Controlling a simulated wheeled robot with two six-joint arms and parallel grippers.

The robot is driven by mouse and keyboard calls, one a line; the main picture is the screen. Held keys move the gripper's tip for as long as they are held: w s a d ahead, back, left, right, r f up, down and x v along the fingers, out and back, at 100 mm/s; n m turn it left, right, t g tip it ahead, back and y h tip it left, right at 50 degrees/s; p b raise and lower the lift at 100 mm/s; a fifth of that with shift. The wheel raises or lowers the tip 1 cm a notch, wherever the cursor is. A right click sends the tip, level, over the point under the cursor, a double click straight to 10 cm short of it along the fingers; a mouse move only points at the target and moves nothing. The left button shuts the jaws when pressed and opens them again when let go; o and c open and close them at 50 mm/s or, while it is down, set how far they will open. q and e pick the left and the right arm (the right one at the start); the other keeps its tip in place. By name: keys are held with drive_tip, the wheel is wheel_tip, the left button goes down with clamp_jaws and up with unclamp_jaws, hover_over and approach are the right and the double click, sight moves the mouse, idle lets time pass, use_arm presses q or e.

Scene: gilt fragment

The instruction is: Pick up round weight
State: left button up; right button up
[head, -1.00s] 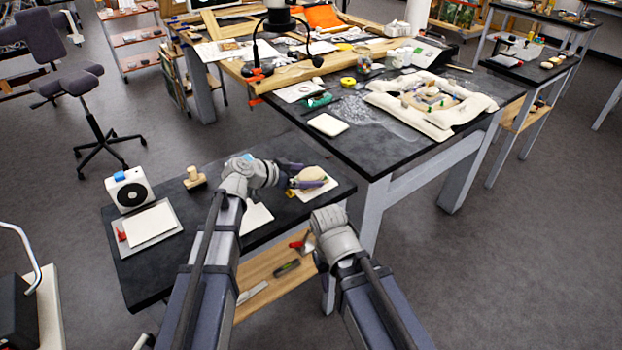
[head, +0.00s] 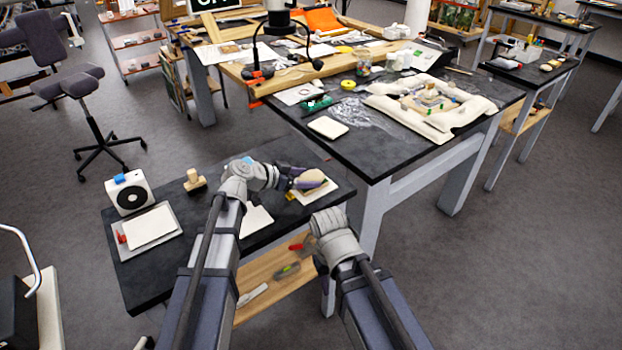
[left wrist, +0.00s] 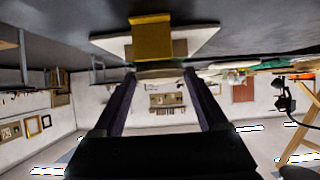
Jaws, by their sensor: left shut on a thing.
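The round weight (head: 311,179), a beige rounded piece, is at the right end of the small dark table, over a white tile (head: 326,192). My left gripper (head: 303,183) is shut on it. In the left wrist view the round weight (left wrist: 158,70) shows as a pale strip between the two dark fingertips (left wrist: 158,78). Whether it touches the tile is hard to tell. A yellow block (left wrist: 152,38) is close beyond the fingertips, by the white tile.
The small table (head: 160,270) also bears a white device with a black disc (head: 130,195), a wooden knob (head: 195,180) and a white pad (head: 150,225). A larger cluttered worktable (head: 375,160) stands close behind. Tools lie on the shelf below.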

sight(306, 177)
use_arm(q)
clamp_jaws()
drive_tip(key=shift+r, duration=0.15)
wheel_tip(306, 177, up, 10)
drive_tip(key=p, duration=1)
drive_tip(key=shift+d, duration=0.1)
